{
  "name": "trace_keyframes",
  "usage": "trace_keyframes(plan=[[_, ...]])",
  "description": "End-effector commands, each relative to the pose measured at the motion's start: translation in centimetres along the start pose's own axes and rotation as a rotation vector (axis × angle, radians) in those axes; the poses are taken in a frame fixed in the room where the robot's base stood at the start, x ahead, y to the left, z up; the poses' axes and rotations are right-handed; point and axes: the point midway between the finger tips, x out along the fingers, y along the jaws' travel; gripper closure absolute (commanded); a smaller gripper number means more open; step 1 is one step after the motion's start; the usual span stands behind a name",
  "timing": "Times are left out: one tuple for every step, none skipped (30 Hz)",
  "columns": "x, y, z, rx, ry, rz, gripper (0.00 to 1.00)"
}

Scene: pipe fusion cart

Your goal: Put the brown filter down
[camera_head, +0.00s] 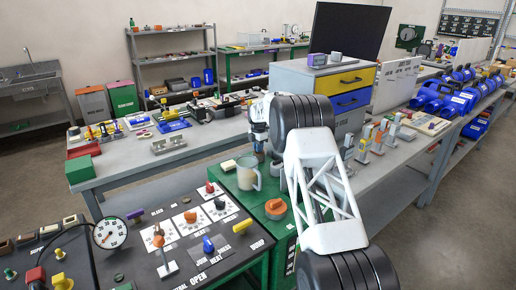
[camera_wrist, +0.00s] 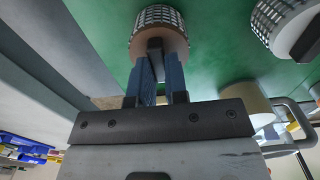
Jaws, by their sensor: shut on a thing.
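The brown filter (camera_wrist: 160,42) shows in the wrist view as a short brown cylinder with a pale mesh band around its far part. My gripper (camera_wrist: 161,62) has its blue fingers shut on it. The filter is over the green worktop (camera_wrist: 105,22); I cannot tell whether it touches it. In the head view my gripper (camera_head: 259,149) points down over the green cart (camera_head: 240,195), behind the clear jug (camera_head: 248,174). The filter is not clearly visible there, screened by the jug and my arm.
A second mesh-banded cylinder (camera_wrist: 283,22) stands right of the filter in the wrist view. The jug's handle (camera_wrist: 298,122) is near my gripper's right side. An orange-topped container (camera_head: 276,208) and a pale block (camera_head: 228,165) are also on the green cart.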

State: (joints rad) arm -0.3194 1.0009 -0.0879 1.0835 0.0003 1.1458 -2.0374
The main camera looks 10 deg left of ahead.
Motion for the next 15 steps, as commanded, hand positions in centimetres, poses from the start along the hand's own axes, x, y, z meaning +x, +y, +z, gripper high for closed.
trace_keyframes(plan=[[-0.08, 0.02, 0.01, 0.000, -0.001, 0.001, 1.00], [-0.09, 0.02, 0.01, 0.000, -0.001, 0.001, 1.00], [-0.10, 0.02, 0.01, 0.000, -0.001, 0.001, 1.00], [-0.09, 0.02, 0.00, 0.000, -0.001, 0.001, 1.00], [-0.10, 0.02, 0.01, 0.000, -0.001, 0.001, 1.00], [-0.09, 0.02, 0.01, 0.000, -0.001, 0.001, 1.00], [-0.08, 0.02, 0.01, 0.000, -0.001, 0.001, 1.00], [-0.05, 0.02, 0.01, 0.000, -0.001, 0.001, 1.00], [0.01, 0.02, 0.01, 0.000, -0.001, 0.001, 1.00], [0.07, 0.02, 0.01, 0.000, -0.001, 0.001, 1.00], [0.13, 0.02, 0.01, 0.000, -0.001, 0.001, 1.00], [0.21, 0.02, 0.01, 0.000, -0.001, 0.001, 1.00], [0.21, 0.02, 0.01, 0.000, -0.001, 0.001, 0.83], [0.21, 0.02, 0.01, 0.000, -0.001, 0.001, 0.78], [0.21, 0.02, 0.01, 0.000, -0.001, 0.001, 0.72]])
